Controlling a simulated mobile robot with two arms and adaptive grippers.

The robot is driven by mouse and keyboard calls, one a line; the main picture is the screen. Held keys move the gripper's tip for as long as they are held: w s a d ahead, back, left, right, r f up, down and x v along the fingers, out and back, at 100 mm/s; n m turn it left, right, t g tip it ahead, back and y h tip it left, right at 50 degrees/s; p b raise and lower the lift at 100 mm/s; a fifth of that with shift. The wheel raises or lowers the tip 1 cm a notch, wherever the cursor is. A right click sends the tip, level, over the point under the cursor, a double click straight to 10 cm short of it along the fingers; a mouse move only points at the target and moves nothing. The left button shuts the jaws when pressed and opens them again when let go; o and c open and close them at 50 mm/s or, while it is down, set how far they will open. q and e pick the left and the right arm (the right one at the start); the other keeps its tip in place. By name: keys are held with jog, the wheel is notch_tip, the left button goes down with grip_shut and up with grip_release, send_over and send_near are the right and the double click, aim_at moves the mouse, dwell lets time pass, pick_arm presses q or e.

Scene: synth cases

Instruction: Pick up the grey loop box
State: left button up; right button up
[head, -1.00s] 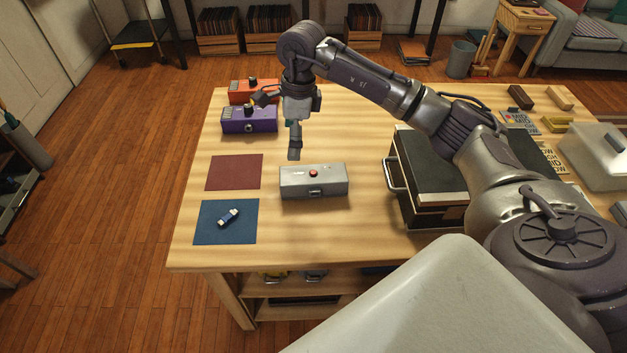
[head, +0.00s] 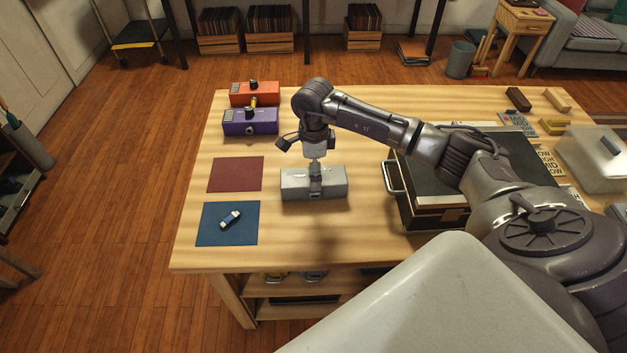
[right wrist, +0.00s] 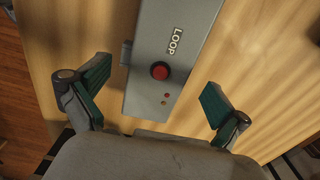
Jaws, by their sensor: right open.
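The grey loop box (head: 334,184) lies on the wooden table, in front of my right arm. In the right wrist view the grey loop box (right wrist: 172,50) shows a LOOP label, a red button and small lights. In the right wrist view the right gripper (right wrist: 154,98) is open, with one green-padded finger on each side of the box. A gap shows between the right finger and the box. My left gripper is not in view.
A purple box (head: 250,122) and an orange box (head: 254,93) stand at the back left. A maroon mat (head: 235,174) and a blue mat (head: 215,235) with a small blue-and-white item (head: 230,219) lie left. A black case (head: 410,208) stands to the right.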

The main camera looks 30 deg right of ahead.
jog(key=shift+f, duration=1.1)
jog(key=c, duration=1.5)
